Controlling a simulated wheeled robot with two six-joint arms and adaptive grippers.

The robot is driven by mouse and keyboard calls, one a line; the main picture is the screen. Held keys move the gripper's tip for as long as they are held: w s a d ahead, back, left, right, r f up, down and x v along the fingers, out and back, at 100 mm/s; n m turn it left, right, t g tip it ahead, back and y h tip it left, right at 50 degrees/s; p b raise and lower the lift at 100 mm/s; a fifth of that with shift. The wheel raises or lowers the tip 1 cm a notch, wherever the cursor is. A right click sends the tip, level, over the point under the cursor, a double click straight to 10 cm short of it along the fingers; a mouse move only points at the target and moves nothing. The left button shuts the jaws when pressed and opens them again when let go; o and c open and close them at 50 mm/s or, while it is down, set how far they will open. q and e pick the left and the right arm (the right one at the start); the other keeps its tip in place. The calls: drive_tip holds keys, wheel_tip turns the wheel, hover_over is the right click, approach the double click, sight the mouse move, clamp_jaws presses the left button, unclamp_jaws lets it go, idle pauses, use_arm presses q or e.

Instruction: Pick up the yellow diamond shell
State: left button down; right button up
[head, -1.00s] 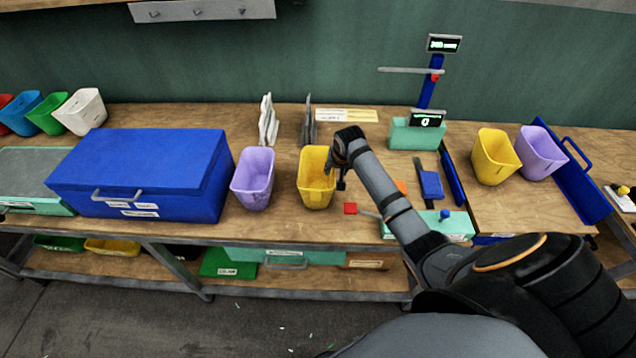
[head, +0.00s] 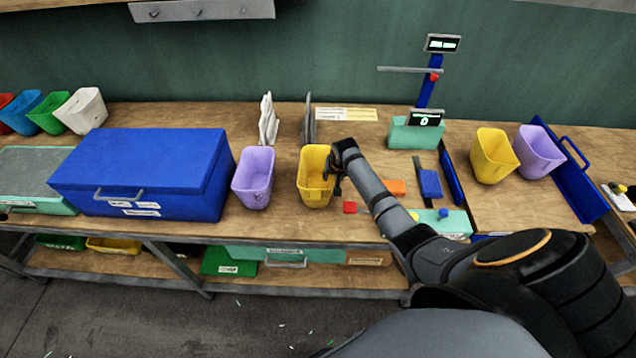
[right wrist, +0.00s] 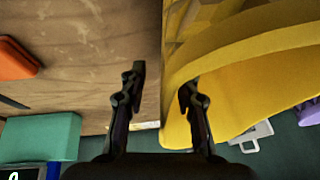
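A yellow bin (head: 314,192) stands near the front of the bench, and its rim and wall fill the right of the right wrist view (right wrist: 245,85). Faceted yellow pieces (right wrist: 192,18) show inside it at the top of that view; I cannot pick out a single diamond shell. My right gripper (head: 336,184) is at the bin's right side. In the right wrist view (right wrist: 160,92) its fingers are apart with nothing between them that they grip; one finger shows over the bench, the other over the bin's rim. My left gripper is not in view.
A purple bin (head: 253,180) stands left of the yellow bin, beside a large blue box (head: 145,172). A red block (head: 350,207), an orange block (head: 395,187) and a teal scale (head: 415,135) are on the right. Another yellow bin (head: 493,158) stands farther right.

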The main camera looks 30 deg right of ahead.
drive_tip(key=shift+f, duration=0.15)
clamp_jaws()
idle(0.5)
